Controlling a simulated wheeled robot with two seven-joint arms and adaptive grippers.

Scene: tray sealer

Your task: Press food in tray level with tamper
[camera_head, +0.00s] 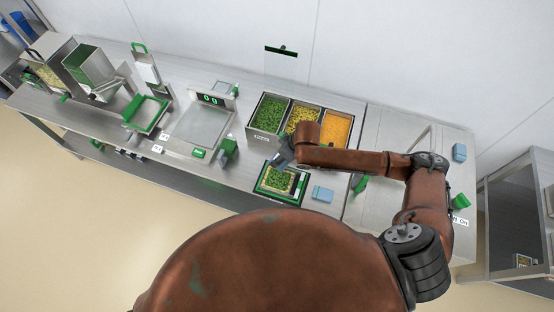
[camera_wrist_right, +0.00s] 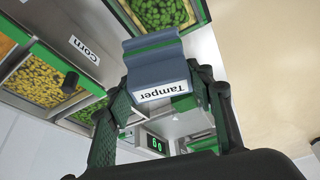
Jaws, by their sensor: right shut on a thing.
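My right gripper (camera_wrist_right: 160,82) is shut on the tamper (camera_wrist_right: 158,70), a blue-grey block whose label "Tamper" appears upside down in the right wrist view. In the head view the tamper (camera_head: 281,158) is at the upper left edge of the food tray (camera_head: 262,190), partly hidden by my right arm. The tray holds green peas with a yellowish border and sits in a green-edged dark frame. In the wrist view the tray's food (camera_wrist_right: 160,12) is just beyond the tamper; I cannot tell whether they touch. My left gripper is not in view.
Bins of peas (camera_head: 269,113), corn (camera_head: 302,120) and orange food (camera_head: 337,127) stand behind the tray. A scale (camera_head: 198,127) with a lit display is to the left. A light blue block (camera_head: 322,194) lies right of the tray. A green-handled object (camera_head: 229,148) stands left of it.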

